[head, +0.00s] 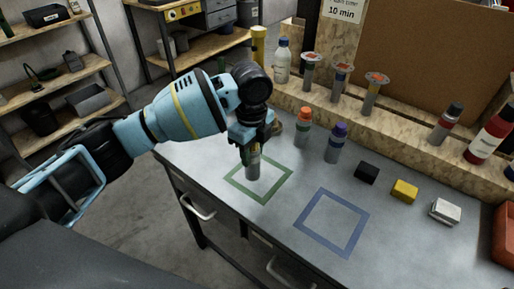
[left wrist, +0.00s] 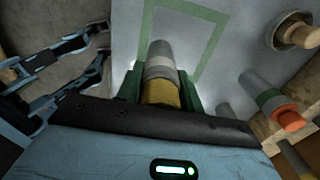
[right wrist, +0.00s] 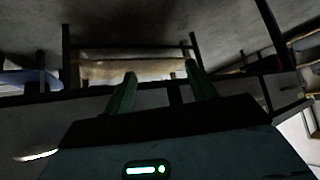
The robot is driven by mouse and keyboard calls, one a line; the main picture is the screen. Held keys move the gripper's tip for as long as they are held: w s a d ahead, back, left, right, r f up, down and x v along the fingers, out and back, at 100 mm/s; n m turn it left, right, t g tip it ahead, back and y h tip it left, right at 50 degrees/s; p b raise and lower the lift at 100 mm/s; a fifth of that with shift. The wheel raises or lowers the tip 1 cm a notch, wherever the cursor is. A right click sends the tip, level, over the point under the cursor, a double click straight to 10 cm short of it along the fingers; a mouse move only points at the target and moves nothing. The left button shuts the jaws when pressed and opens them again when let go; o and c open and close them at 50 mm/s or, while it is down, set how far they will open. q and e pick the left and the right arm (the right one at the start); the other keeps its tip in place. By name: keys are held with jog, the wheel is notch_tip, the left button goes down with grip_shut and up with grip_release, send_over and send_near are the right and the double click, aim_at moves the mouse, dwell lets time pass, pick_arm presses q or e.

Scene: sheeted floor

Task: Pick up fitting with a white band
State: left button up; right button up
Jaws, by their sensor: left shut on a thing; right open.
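The fitting with a white band is a grey cylinder (left wrist: 160,64) with a pale band and a yellow-brown top. My left gripper (left wrist: 160,92) is shut around its top end. In the head view the fitting (head: 253,167) hangs upright below my left gripper (head: 254,146), over the green square outline (head: 236,184). I cannot tell whether its lower end touches the table. My right gripper (right wrist: 160,80) is open and empty, and shows only in the right wrist view, away from the table top.
An orange-capped fitting (head: 304,127) and a purple-capped one (head: 337,143) stand right of my left gripper. Black (head: 367,172), yellow (head: 404,190) and white (head: 444,211) blocks lie further right. A blue square outline (head: 312,232) is bare. A wooden ledge (head: 400,128) with bottles runs behind.

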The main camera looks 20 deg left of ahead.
pick_arm(q)
jog(key=s+a+r+p, duration=0.1)
jog(key=s+a, duration=0.3)
jog(key=s, duration=0.8)
jog(key=shift+s+r, duration=0.2)
jog(key=shift+s, duration=0.2)
pick_arm(e)
jog(key=shift+w+r+t, duration=0.3)
jog(key=shift+w+r, duration=0.45)
jog(key=shift+r, duration=0.15)
pick_arm(q)
jog(key=shift+f, duration=0.1)
